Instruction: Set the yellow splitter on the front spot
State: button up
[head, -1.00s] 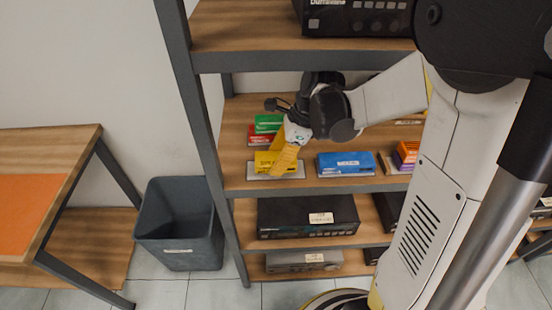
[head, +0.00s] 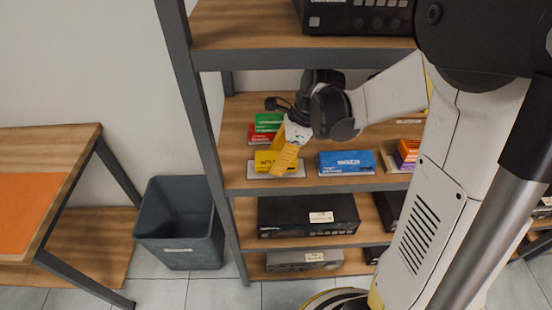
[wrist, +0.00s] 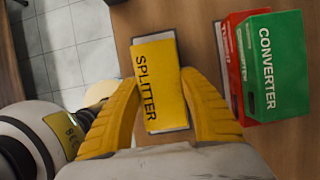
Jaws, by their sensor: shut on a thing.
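The yellow splitter (wrist: 158,82) is a small box labelled SPLITTER, lying flat on a pale grey pad (wrist: 146,35) on the wooden shelf. In the head view the splitter (head: 264,160) sits on its pad (head: 296,174) near the shelf's front left. My gripper (wrist: 165,108) has a yellow finger on each long side of the splitter and is shut on it. In the head view my gripper (head: 283,160) comes down over the box and partly hides it. The splitter appears to rest on the pad; I cannot see its underside.
Behind the splitter are a green converter box (head: 268,121) and a red box (head: 261,133). A blue box (head: 346,160) stands to the right, then orange and purple boxes (head: 406,152). The shelf post (head: 207,120) is close on the left, and another shelf (head: 300,55) is above.

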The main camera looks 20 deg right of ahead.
jog(key=shift+f+b, duration=0.4)
jog(key=shift+f, duration=0.05)
dwell(0.4)
jog(key=o, duration=1.4)
jog(key=shift+c, duration=0.2)
jog(key=v, duration=0.5)
jog(key=shift+r, duration=0.15)
jog(key=s+d, duration=0.1)
jog(key=d, duration=0.2)
jog(key=s+d, duration=0.1)
jog(key=d, duration=0.3)
jog(key=s+d, duration=0.1)
jog(key=d, duration=0.3)
jog(key=shift+s+d, duration=0.2)
jog(key=shift+s, duration=0.15)
